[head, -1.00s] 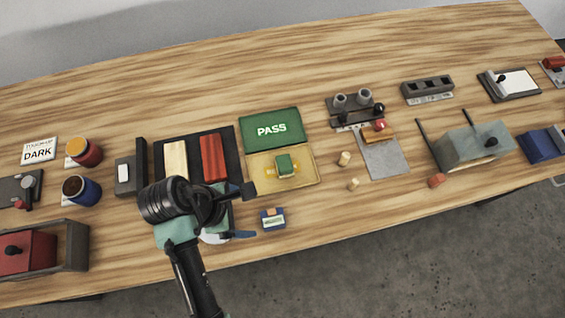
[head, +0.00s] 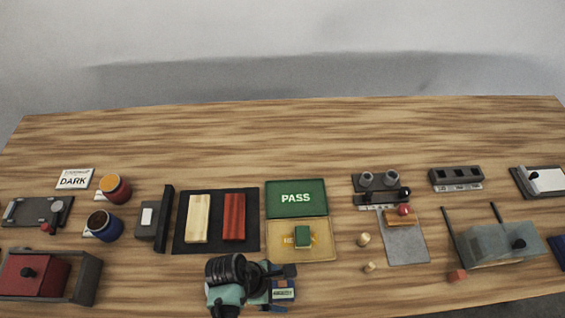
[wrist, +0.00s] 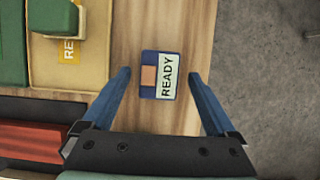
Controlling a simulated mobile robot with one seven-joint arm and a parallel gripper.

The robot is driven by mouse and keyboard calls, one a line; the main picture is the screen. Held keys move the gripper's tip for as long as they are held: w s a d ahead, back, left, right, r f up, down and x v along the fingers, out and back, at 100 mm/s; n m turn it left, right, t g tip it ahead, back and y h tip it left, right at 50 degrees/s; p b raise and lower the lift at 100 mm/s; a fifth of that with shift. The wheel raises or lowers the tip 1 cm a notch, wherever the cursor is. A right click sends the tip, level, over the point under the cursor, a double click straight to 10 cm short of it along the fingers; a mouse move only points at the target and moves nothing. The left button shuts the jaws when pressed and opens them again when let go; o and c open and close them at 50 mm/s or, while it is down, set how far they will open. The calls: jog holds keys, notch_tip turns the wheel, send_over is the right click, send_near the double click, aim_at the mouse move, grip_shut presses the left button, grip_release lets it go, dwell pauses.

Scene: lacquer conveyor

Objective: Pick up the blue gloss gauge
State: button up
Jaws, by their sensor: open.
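The blue gloss gauge (head: 283,284) is a small blue block with a pale READY label and a tan patch. It lies on the wooden table near the front edge. My gripper (head: 283,290) is open at the gauge in the head view. In the wrist view the gauge (wrist: 146,94) appears between the two blue fingers of my gripper (wrist: 160,75), with a gap on each side. I cannot tell how far the fingertips are above the table.
A tan tray (head: 313,252) with a green block (head: 302,237) lies just behind, below a green PASS panel (head: 296,207). A black mat (head: 216,224) with pale and red bars is to the left. Small wooden pegs (head: 363,240) stand to the right.

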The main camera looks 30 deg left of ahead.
jog(key=shift+x, duration=1.15)
jog(key=shift+w, duration=0.1)
grip_shut()
